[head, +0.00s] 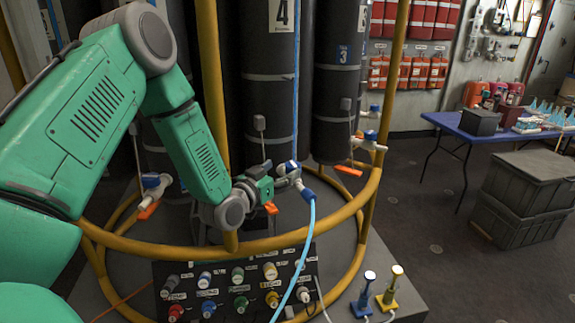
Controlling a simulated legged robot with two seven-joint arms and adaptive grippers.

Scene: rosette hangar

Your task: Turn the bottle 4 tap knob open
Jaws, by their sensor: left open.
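Bottle 4 (268,100) is a tall dark cylinder with a white "4" label, standing inside the yellow ring frame. Its tap (291,170), white and blue, sits low in front of it, with a light blue hose (311,222) running down from it. An orange lever (271,208) shows just below my gripper. My left gripper (277,186) is open, just left of the tap and close to it. I cannot tell whether its fingers touch the tap, and they partly hide that area. My right gripper is out of view.
Yellow rails (230,244) cross in front of the bottles, close to my left arm. A panel of coloured connectors (240,285) lies below. Bottle 3 (338,90) and its tap (370,140) stand right. A blue table (450,124) and dark crates (520,195) are farther right.

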